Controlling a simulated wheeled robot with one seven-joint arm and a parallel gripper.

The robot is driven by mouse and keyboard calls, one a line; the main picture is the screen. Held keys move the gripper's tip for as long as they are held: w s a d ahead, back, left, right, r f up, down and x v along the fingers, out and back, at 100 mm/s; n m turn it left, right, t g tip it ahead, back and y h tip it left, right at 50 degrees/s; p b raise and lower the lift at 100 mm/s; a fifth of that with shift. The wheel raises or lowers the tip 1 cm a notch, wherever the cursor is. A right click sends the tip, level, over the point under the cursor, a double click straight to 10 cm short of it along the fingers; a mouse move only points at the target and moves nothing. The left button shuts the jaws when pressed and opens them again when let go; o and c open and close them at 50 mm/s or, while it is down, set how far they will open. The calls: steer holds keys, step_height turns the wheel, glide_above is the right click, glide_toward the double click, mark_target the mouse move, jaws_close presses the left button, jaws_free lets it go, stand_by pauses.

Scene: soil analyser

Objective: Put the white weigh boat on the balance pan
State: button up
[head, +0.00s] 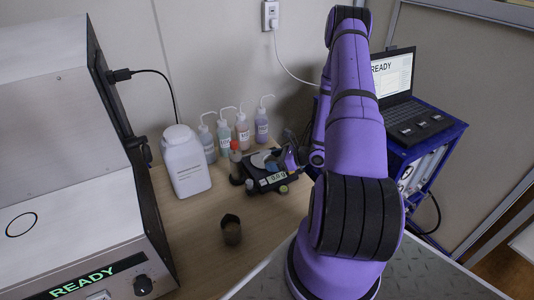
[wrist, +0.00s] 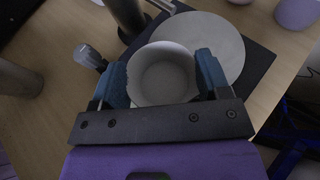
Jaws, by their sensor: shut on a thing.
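The white weigh boat (wrist: 163,78) is a small round open cup, upright between the blue finger pads of my gripper (wrist: 162,69) in the wrist view. My gripper is shut on it from both sides. The balance pan (wrist: 222,38) is a pale flat disc on a dark base, partly covered by the boat in the wrist view. I cannot tell whether the boat touches the pan. In the head view the balance (head: 273,181) stands on the bench, with its display lit, and my arm hides part of the gripper and boat.
Several wash bottles (head: 242,132) and a white jug (head: 186,165) stand behind and left. A dark cup (head: 231,230) stands in front, with bare bench around it. An analyser (head: 75,190) fills the left.

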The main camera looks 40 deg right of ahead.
steer(key=w, duration=0.2)
steer(key=w+d, duration=0.1)
steer(key=w, duration=0.2)
steer(key=shift+w+d, duration=0.2)
steer(key=shift+w, duration=0.05)
steer(key=shift+s+f, duration=0.1)
steer(key=shift+f, duration=0.1)
steer(key=o, duration=0.7)
steer(key=shift+o, duration=0.2)
